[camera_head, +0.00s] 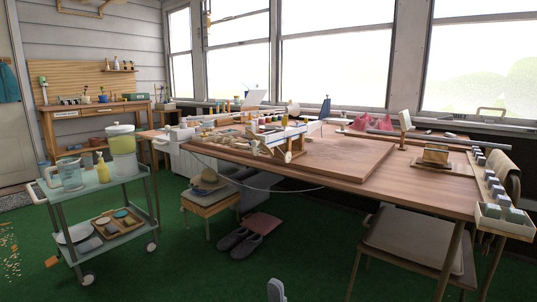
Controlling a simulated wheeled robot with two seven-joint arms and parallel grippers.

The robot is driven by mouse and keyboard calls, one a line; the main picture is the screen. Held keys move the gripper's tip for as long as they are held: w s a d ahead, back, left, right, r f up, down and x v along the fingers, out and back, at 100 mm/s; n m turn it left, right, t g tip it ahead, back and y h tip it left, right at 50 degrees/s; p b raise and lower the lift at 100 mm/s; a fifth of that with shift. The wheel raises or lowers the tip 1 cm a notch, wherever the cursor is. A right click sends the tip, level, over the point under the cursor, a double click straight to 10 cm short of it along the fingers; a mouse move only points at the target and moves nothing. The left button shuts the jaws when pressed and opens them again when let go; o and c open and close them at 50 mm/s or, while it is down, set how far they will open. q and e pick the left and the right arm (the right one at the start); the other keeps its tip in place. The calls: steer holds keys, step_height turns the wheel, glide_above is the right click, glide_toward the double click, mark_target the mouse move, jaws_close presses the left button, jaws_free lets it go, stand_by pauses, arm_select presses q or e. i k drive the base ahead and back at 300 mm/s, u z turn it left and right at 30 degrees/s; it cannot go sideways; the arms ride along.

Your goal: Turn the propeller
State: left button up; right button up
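A model aeroplane (278,136) with a pale body stands on the large wooden table, near its middle. A blue upright fin (325,108) shows at its back right. Wooden parts (285,150) stick out at its front end, near the table's front edge. The propeller is too small to make out for sure among these parts. Neither of my grippers can be made out. A small grey piece (276,290) at the bottom edge may be part of my own body.
A wheeled cart (125,178) with jugs stands at the left. A low stool (209,200), shoes (237,241) and a chair (410,240) stand before or under the table (420,190). Small pots (492,182) line its right end.

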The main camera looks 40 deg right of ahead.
mark_target(254, 143)
steer(key=k, duration=0.8)
steer(key=u, duration=0.8)
steer(key=i, duration=1.45)
steer(key=z, duration=0.85)
steer(key=i, duration=0.55)
steer(key=z, duration=0.55)
